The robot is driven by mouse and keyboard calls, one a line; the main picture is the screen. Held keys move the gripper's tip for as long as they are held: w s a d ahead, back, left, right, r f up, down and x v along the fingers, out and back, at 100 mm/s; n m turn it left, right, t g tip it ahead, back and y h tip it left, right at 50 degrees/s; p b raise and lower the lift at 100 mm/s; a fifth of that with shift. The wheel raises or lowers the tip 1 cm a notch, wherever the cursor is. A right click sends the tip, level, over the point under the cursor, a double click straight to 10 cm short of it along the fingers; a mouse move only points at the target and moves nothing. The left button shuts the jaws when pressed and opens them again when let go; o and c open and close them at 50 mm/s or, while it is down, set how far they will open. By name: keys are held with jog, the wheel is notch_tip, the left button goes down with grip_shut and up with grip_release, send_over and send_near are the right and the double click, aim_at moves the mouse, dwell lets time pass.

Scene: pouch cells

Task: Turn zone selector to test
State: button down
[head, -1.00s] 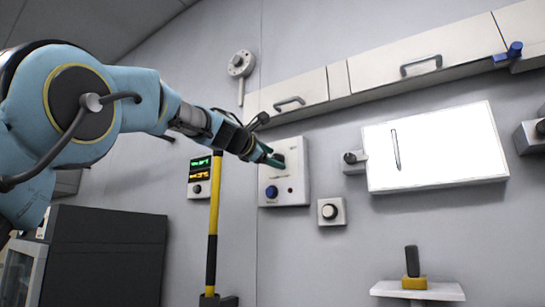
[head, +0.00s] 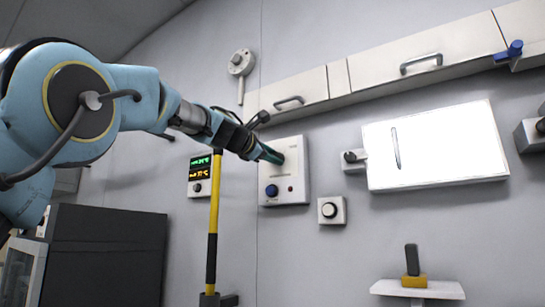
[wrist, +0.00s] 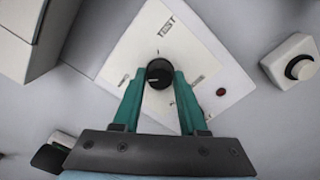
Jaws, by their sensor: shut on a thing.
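The zone selector is a round black knob (wrist: 159,73) on a white wall panel (head: 296,172). In the wrist view the panel (wrist: 215,60) appears tilted, with a TEST label (wrist: 167,25) above the knob and other labels to its sides. The knob has a small pale mark, but its exact pointing is hard to read. My gripper (wrist: 165,76) has its teal fingers on both sides of the knob and is shut on it. In the head view my gripper (head: 272,155) reaches the panel's upper left and hides the knob.
A separate dial box (head: 331,210) is mounted at lower right. A yellow-black post (head: 213,220) stands below my forearm. Cabinets (head: 290,105) hang above.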

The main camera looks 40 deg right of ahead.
jog(key=shift+m, duration=0.3)
jog(key=shift+f+m+b, duration=0.15)
jog(key=shift+m+b, duration=2.4)
jog(key=shift+m, duration=6.05)
jog(key=shift+c, duration=2.2)
grip_release()
